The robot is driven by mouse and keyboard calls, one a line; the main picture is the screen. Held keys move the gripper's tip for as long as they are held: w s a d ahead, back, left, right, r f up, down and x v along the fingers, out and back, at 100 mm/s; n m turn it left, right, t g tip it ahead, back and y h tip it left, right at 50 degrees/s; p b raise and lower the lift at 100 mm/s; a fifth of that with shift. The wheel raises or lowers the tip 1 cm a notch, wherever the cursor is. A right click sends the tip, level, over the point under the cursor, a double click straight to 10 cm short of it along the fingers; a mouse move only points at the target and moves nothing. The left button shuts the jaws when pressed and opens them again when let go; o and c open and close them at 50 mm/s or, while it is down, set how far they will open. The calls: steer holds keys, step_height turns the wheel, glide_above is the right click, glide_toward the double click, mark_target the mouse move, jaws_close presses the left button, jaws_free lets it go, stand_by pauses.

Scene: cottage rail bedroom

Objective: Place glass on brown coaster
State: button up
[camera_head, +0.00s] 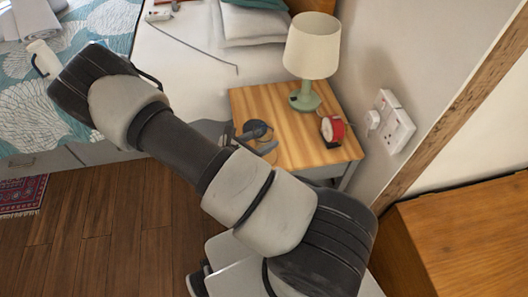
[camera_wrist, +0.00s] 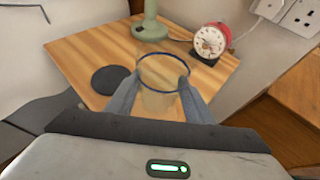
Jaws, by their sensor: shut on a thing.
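A clear glass (camera_wrist: 158,100) with a dark blue rim is upright between the two grey fingers of my gripper (camera_wrist: 159,79) in the wrist view. The gripper is shut on it. The glass is over the wooden bedside table (camera_wrist: 75,43); I cannot tell whether its base touches the top. A dark round coaster (camera_wrist: 110,79) lies flat on the table to the left of the glass, apart from it in the picture. It looks near black rather than brown. In the head view my arm hides much of the gripper, and the glass is hard to make out.
A green lamp (camera_head: 312,50) stands at the back of the table (camera_head: 290,150). A red alarm clock (camera_head: 332,129) stands near its right edge, right of the glass. The wall with sockets (camera_head: 394,121) is close on the right, and the bed (camera_head: 180,60) is on the left.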

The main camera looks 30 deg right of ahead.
steer(key=shift+f+b, duration=0.55)
steer(key=shift+f, duration=1.95)
steer(key=shift+f, duration=0.1)
steer(key=shift+f, duration=0.15)
steer(key=o, duration=1.2)
steer(key=shift+r, duration=0.2)
